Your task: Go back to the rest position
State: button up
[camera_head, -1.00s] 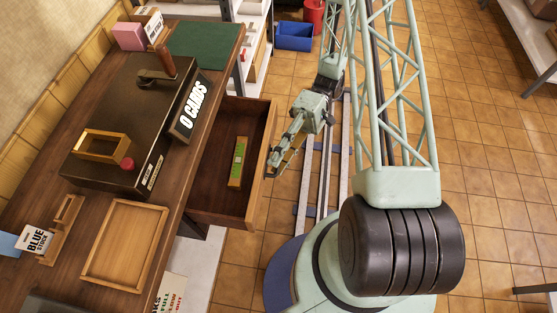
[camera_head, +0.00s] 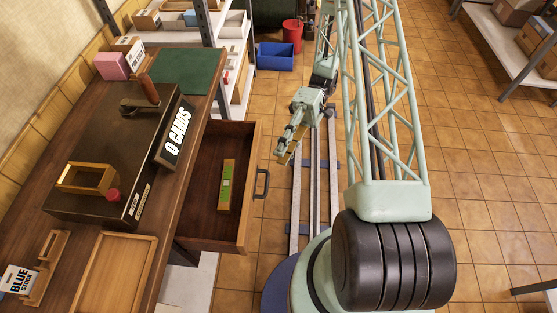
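My gripper (camera_head: 285,155) hangs over the tiled floor, to the right of the open drawer (camera_head: 207,222) and apart from its black handle (camera_head: 261,184). It points down and left. Its fingers are small and partly seen, and I cannot tell whether they are open or shut. A green and yellow box (camera_head: 227,186) lies in the drawer.
An empty wooden tray (camera_head: 115,275) lies at the desk's front. A blue bin (camera_head: 275,57) and a red bucket (camera_head: 292,36) stand on the floor at the back. Shelves (camera_head: 525,40) stand at the far right.

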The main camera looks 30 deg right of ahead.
jog(key=shift+w+d, duration=0.25)
jog(key=shift+d, duration=0.15)
jog(key=shift+r, duration=0.15)
dwell(0.4)
jog(key=s+a+r+m+t+h, duration=0.15)
jog(key=r+h, duration=0.35)
jog(key=r, duration=0.8)
jog(key=a+r+n+t+h, duration=0.1)
jog(key=a+r+t+h, duration=0.2)
jog(key=r, duration=0.9)
jog(key=s+a+r+m+t+h, duration=0.2)
jog(key=s+r+t+h, duration=0.1)
jog(key=s+r, duration=0.4)
jog(key=s+a+r+m+t+h, duration=0.1)
jog(key=s+r+t, duration=0.4)
jog(key=r, duration=0.5)
jog(key=shift+s+a+r+m+t+h, duration=0.15)
jog(key=shift+s+a+m+t+h, duration=0.25)
jog(key=shift+s+h, duration=0.8)
dwell(0.3)
jog(key=shift+s, duration=0.1)
